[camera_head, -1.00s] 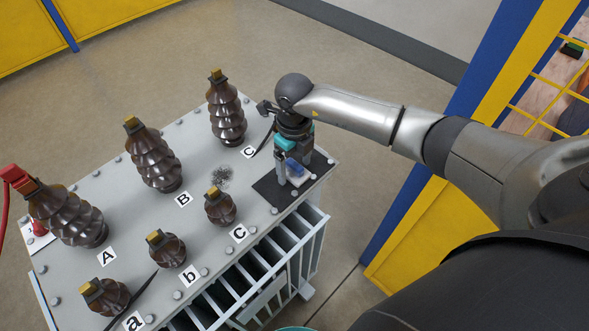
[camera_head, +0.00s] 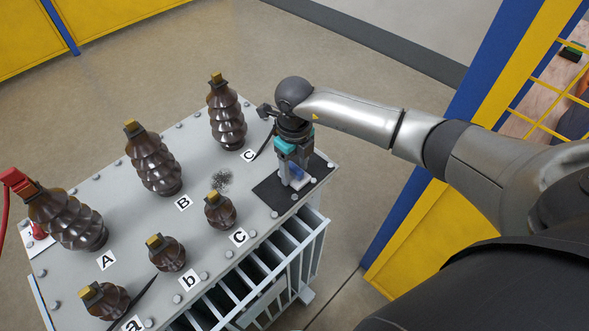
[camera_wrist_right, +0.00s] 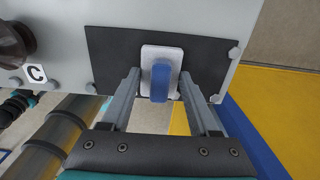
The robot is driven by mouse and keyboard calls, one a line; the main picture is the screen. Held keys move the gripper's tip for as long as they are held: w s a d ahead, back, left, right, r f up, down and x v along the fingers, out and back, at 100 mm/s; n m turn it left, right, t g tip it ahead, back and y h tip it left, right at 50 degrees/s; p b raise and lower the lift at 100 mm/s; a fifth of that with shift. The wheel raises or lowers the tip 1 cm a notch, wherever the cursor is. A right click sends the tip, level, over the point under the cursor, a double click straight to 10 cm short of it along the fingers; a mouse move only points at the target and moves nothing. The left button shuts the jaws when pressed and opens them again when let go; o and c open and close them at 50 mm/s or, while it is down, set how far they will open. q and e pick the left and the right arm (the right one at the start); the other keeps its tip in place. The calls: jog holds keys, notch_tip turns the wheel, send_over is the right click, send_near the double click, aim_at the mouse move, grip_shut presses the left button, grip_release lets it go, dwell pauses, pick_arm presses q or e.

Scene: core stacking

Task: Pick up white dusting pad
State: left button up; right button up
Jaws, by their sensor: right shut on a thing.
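The white dusting pad with a blue handle (camera_wrist_right: 161,57) is on a black mat (camera_wrist_right: 105,45) at the corner of the grey transformer top. It also shows in the head view (camera_head: 296,181), partly hidden by my right gripper (camera_head: 291,172). In the right wrist view my right gripper (camera_wrist_right: 160,80) has its two fingers on either side of the blue handle, shut on the pad. The pad lies flat, and I see no clear gap between it and the mat. My left gripper is not in view.
Large brown insulators (camera_head: 155,165) and smaller ones (camera_head: 220,211) stand on the transformer top (camera_head: 130,215), left of my right gripper. A dark dirt patch (camera_head: 221,181) lies between them. A blue and yellow post (camera_head: 480,80) rises at the right.

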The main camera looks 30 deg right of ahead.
aim_at(294, 168)
notch_tip(294, 168, up, 20)
jog(key=p, duration=0.2)
jog(key=o, duration=0.8)
jog(key=c, duration=0.6)
